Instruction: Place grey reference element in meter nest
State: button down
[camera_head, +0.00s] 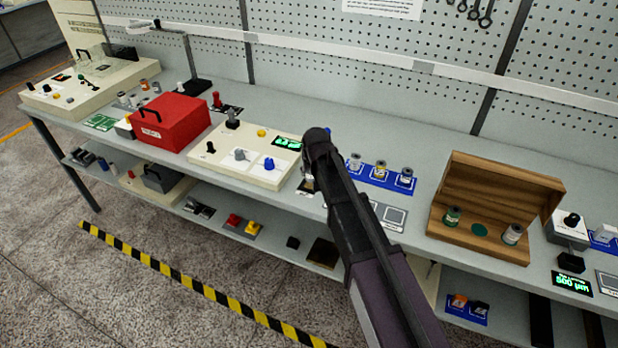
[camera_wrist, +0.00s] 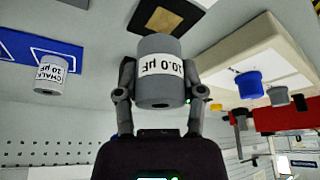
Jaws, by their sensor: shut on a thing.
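My gripper (camera_wrist: 160,95) is shut on a grey cylinder (camera_wrist: 160,78) with a white label reading about "10.0 µF", upside down in the wrist view. In the head view my gripper (camera_head: 311,182) hangs over the bench, just right of the cream meter box (camera_head: 222,160) with its green display (camera_head: 286,142); the arm mostly hides the cylinder there. I cannot tell whether this pad is the meter nest.
A blue mat (camera_head: 362,181) with three small labelled cylinders lies right of my gripper. A wooden box (camera_head: 497,205) stands farther right. A red case (camera_head: 170,121) is left of the meter box. The meter box carries blue (camera_wrist: 249,84) and grey (camera_wrist: 277,95) knobs.

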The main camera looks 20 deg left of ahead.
aim_at(309, 177)
jog(key=shift+w+a, duration=0.25)
jog(key=shift+a, duration=0.15)
jog(key=shift+w+a+f, duration=0.1)
jog(key=shift+a+f, duration=0.05)
jog(key=shift+f, duration=0.15)
jog(key=shift+f+b, duration=1.55)
jog(key=shift+b, duration=0.25)
jog(key=shift+f, duration=0.1)
jog(key=shift+c, duration=1)
grip_release()
jog(key=p+v, duration=1.1)
jog(key=v, duration=0.1)
